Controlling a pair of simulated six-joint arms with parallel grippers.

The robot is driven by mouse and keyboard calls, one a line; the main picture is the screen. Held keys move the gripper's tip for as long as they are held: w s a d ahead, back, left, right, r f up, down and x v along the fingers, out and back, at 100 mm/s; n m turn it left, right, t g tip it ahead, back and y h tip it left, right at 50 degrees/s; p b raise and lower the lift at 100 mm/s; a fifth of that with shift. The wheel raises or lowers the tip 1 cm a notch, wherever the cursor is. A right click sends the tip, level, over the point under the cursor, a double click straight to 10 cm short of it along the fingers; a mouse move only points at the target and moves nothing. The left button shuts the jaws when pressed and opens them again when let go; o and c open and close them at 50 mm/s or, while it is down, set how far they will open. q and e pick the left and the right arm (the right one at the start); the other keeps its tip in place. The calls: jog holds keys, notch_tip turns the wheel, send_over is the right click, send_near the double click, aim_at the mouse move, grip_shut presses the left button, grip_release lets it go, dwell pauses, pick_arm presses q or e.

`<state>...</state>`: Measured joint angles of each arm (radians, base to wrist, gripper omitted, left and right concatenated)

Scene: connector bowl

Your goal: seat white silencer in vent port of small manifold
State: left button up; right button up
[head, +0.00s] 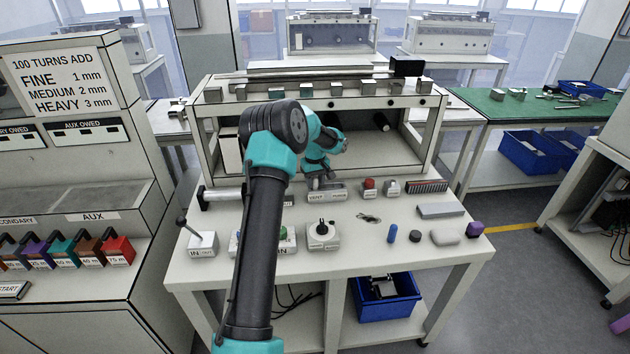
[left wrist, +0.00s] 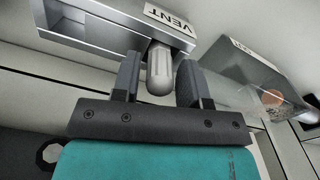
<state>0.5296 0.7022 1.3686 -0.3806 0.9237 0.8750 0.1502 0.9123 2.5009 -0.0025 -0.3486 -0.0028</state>
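The silencer (left wrist: 160,70) is a pale grey-white rounded cylinder in the left wrist view. Its far end meets the face of the small manifold (left wrist: 95,32), a grey metal block, beside the VENT label (left wrist: 172,20). How deep it sits in the port is hidden. My left gripper (left wrist: 160,82) has its two dark fingers on either side of the silencer, with a visible gap at least on the left side. In the head view my left gripper (head: 320,182) is low over the bench at the manifold, and the silencer cannot be made out. My right gripper is not in view.
A clear-looking box (left wrist: 250,78) stands close to the right of the fingers in the left wrist view. In the head view a red-topped part (head: 369,187), a round white fixture (head: 323,235) and a blue cylinder (head: 393,233) stand on the bench (head: 350,270). A shelf frame rises behind.

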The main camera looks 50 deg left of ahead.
pick_arm(q)
jog(key=shift+o, duration=1)
jog(key=shift+r, duration=0.1)
notch_tip(320, 180, up, 12)
dwell(0.4)
